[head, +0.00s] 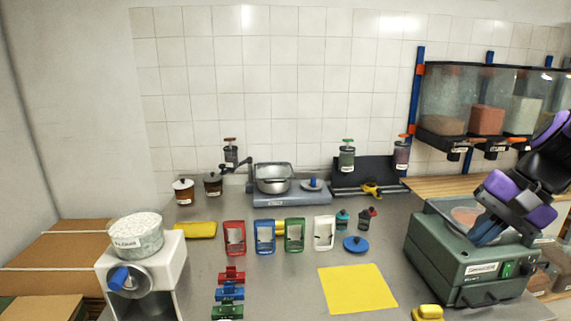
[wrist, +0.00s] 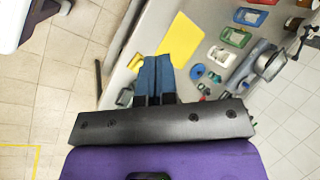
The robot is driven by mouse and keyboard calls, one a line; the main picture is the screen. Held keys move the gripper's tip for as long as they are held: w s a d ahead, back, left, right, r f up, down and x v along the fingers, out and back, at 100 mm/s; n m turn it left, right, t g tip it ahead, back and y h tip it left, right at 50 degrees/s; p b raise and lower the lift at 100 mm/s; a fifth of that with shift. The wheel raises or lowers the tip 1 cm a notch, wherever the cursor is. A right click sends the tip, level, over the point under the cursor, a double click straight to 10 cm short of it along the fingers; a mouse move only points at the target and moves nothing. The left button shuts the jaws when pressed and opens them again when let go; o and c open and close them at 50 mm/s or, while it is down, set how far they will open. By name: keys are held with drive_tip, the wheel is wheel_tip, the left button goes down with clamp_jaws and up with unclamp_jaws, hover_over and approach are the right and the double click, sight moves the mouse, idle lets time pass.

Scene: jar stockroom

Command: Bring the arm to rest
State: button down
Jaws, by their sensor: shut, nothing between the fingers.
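My gripper (head: 484,234) shows at the right of the head view, its blue fingers pointing down over the green machine (head: 465,266). I cannot tell whether the fingertips touch the machine or hang in front of it. In the wrist view my gripper (wrist: 157,74) has its two blue fingers side by side, shut, with nothing held. My purple and black arm comes in from the right edge of the head view.
A yellow mat (head: 357,288) lies on the grey counter, with bare counter around it. A scale (head: 290,197) holds a metal pot. A white dispenser (head: 141,274) stands left; clear bins (head: 470,100) hang at right.

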drive_tip(key=s+a+r+n+t+h, duration=0.1)
drive_tip(key=s+r+n+t+h, duration=0.2)
drive_tip(key=s, duration=0.6)
wheel_tip(320, 180, up, 4)
drive_tip(key=n+h, duration=0.2)
drive_tip(key=n, duration=0.2)
drive_tip(key=shift+a+t, duration=0.25)
drive_tip(key=shift+t, duration=0.15)
drive_tip(key=c, duration=1.8)
unclamp_jaws()
drive_tip(key=shift+f, duration=0.15)
